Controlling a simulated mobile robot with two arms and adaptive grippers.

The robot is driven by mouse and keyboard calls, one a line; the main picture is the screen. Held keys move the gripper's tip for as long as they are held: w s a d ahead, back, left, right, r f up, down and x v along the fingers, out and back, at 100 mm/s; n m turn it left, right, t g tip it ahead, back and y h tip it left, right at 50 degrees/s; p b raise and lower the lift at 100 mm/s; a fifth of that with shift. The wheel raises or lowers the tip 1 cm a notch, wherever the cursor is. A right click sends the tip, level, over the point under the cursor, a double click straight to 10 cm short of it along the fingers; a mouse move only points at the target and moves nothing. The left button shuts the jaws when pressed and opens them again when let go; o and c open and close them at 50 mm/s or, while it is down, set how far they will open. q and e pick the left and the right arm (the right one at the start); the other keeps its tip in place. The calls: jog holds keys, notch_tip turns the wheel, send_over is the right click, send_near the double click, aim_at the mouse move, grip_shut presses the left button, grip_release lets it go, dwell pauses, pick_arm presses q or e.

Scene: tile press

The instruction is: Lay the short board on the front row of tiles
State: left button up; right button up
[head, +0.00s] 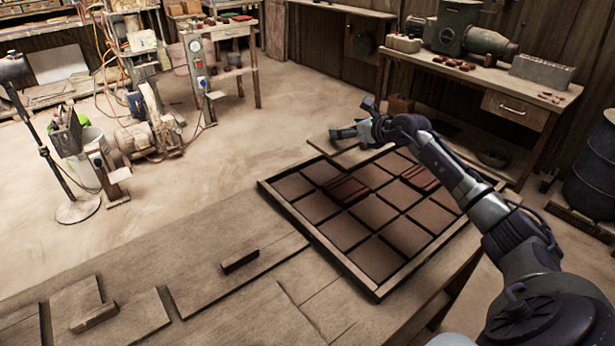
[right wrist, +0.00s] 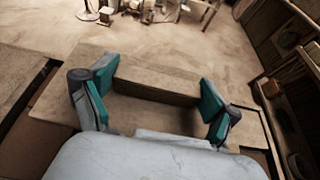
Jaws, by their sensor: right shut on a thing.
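My right gripper (head: 350,131) is at the far end of the tile frame (head: 330,242). In the right wrist view its fingers (right wrist: 158,98) are closed on the two ends of a wooden block handle (right wrist: 155,80). That handle belongs to a flat wooden board (head: 347,156), which lies level at the far end of the frame, over or just above the farthest row of tiles; contact is unclear. Brown square tiles (head: 347,231) fill the frame in rows. Another board (head: 205,287) with a block handle (head: 240,261) lies on the near table. My left gripper is not seen.
Smaller boards (head: 75,300) lie at the near left of the table. A workbench (head: 470,80) with a motor stands behind my right arm. Open floor (head: 200,165) lies left of the frame.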

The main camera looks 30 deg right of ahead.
jog(key=w+a+f, duration=0.1)
jog(key=a+f, duration=0.1)
jog(key=a, duration=0.1)
jog(key=w+a+f+p, duration=0.1)
jog(key=a+f, duration=0.1)
jog(key=a, duration=0.2)
jog(key=w+a+f+p, duration=0.1)
jog(key=a+f, duration=0.1)
jog(key=a, duration=0.1)
jog(key=shift+w+a+f, duration=0.15)
jog(key=shift+a+f, duration=0.25)
notch_tip(320, 180, down, 4)
jog(key=b, duration=0.3)
jog(key=shift+b, duration=0.3)
jog(key=shift+f, duration=0.4)
jog(key=o, duration=1)
jog(key=shift+o, duration=0.2)
jog(key=shift+r, duration=0.1)
